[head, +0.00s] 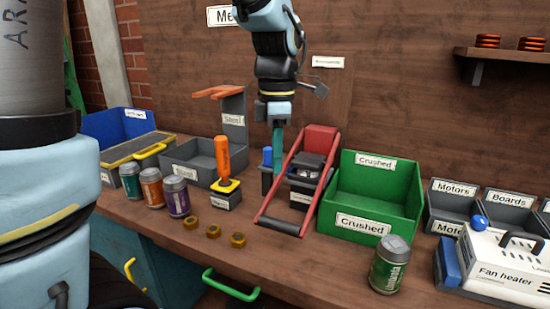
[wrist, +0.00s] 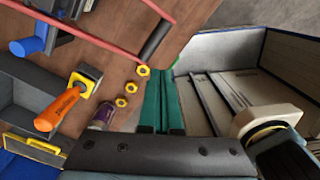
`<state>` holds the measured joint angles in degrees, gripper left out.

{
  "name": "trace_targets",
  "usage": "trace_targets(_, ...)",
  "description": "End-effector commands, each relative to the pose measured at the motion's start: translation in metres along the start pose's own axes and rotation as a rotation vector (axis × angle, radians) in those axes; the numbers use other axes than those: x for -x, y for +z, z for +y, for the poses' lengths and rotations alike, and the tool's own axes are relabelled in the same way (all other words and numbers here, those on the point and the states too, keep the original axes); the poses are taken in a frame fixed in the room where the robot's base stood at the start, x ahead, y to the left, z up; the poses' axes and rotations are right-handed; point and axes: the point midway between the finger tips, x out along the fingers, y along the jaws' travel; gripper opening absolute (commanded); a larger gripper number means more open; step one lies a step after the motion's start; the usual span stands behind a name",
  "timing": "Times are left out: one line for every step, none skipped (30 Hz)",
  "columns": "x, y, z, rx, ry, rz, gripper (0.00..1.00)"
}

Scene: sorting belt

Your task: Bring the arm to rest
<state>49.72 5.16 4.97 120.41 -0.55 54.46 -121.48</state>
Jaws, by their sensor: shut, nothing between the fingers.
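My gripper (head: 277,150) hangs from the arm in the middle of the head view, pointing down above the back of the bench, behind and left of the red can crusher (head: 318,140). Its teal fingers are pressed together and empty. The wrist view also shows the closed fingers (wrist: 163,105), with the bench to their left. What lies directly below the fingertips is partly hidden by the crusher and a small blue-topped holder.
The green Crushed bin (head: 415,210) stands right of the crusher. Three cans, including a purple one (head: 175,197), an orange-handled tool (head: 222,155) and three brass nuts (head: 213,231) are at left. A green can (head: 389,265) and fan heater (head: 505,262) stand front right.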

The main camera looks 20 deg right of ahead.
Motion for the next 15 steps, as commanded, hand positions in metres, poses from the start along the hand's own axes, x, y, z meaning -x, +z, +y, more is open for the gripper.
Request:
trace_targets(0.0, 0.0, 0.0, 0.0, 0.0, 0.0, 0.0)
trace_targets(0.0, 0.0, 0.0, 0.0, 0.0, 0.0, 0.0)
trace_targets(0.0, 0.0, 0.0, 0.0, 0.0, 0.0, 0.0)
trace_targets(0.0, 0.0, 0.0, -0.001, 0.0, 0.0, 0.0)
trace_targets(-0.001, -0.001, 0.0, -0.004, 0.0, 0.0, 0.0)
trace_targets(-0.002, -0.004, 0.001, -0.015, 0.001, -0.001, 0.0)
trace_targets(-0.003, -0.007, 0.002, -0.029, 0.003, -0.002, 0.0)
trace_targets(-0.005, -0.011, 0.003, -0.048, 0.004, -0.003, 0.0)
trace_targets(-0.008, -0.019, 0.005, -0.083, 0.006, -0.003, 0.0)
trace_targets(-0.011, -0.025, 0.007, -0.117, 0.009, -0.005, 0.0)
trace_targets(-0.014, -0.033, 0.008, -0.157, 0.013, -0.006, 0.0)
trace_targets(-0.019, -0.045, 0.011, -0.217, 0.019, -0.008, 0.0)
trace_targets(-0.023, -0.055, 0.012, -0.267, 0.023, -0.008, 0.0)
trace_targets(-0.027, -0.065, 0.013, -0.318, 0.029, -0.008, 0.0)
trace_targets(-0.033, -0.079, 0.014, -0.391, 0.036, -0.008, 0.0)
